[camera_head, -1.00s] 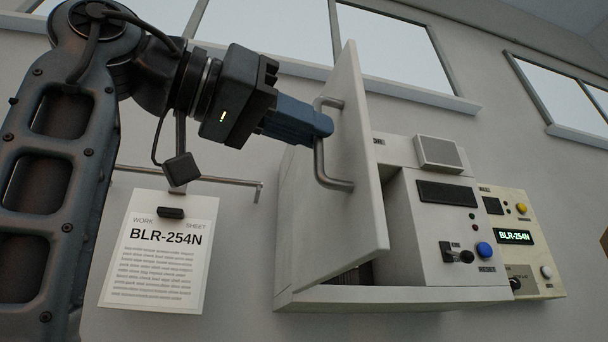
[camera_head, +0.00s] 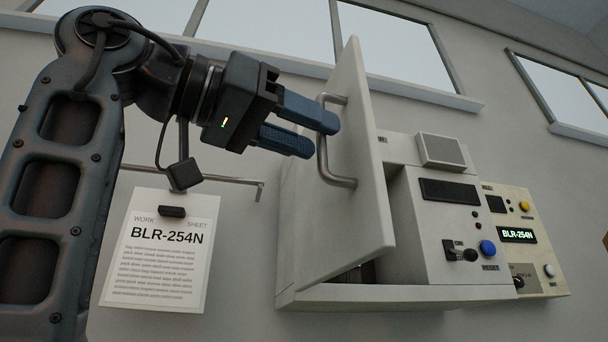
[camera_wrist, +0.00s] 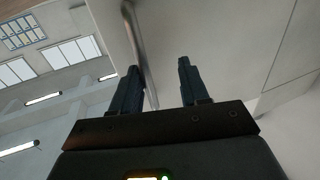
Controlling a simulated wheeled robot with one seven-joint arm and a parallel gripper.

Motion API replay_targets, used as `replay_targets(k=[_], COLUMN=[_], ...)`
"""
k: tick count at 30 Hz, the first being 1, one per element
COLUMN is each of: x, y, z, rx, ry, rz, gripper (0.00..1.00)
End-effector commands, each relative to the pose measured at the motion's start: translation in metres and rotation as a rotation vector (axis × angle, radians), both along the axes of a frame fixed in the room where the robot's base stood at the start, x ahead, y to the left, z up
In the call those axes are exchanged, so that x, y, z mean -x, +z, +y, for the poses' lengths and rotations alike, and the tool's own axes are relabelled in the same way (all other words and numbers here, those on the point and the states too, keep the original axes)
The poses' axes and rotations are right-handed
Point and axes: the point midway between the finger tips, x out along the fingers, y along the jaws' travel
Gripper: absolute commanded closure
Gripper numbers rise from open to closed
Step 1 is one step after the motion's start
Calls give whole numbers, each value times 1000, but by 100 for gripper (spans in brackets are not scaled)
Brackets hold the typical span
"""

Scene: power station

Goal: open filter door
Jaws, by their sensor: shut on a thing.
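The white filter door (camera_head: 358,170) stands swung out from the wall-mounted cabinet, with a dark gap showing behind its lower edge. A grey bar handle (camera_head: 322,160) is on its outer face. My gripper (camera_head: 322,138) is at the handle, with its two blue fingers spread apart. The upper fingertip overlaps the handle in the head view. In the wrist view my gripper (camera_wrist: 158,65) has a wide gap between its fingers. The handle (camera_wrist: 140,45) runs close beside the left finger there, and I cannot tell whether they touch.
The cabinet (camera_head: 455,235) carries a dark display, a blue button and a black switch. A yellowish panel (camera_head: 522,240) reading BLR-254N adjoins it at right. A work sheet (camera_head: 160,250) hangs from a wall rail (camera_head: 225,180) at left, below my arm.

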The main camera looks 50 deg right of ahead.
Motion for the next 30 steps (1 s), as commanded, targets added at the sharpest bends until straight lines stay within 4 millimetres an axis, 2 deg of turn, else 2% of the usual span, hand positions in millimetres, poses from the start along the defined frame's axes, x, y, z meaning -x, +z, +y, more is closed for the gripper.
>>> replay_targets(k=[11, 24, 30], x=[-2, -22, -26], y=[-1, -1, -1], z=[3, 63, 74], rx=[-2, 0, -1], ry=[3, 2, 1], rz=[0, 1, -1], gripper=[63, 63, 63])
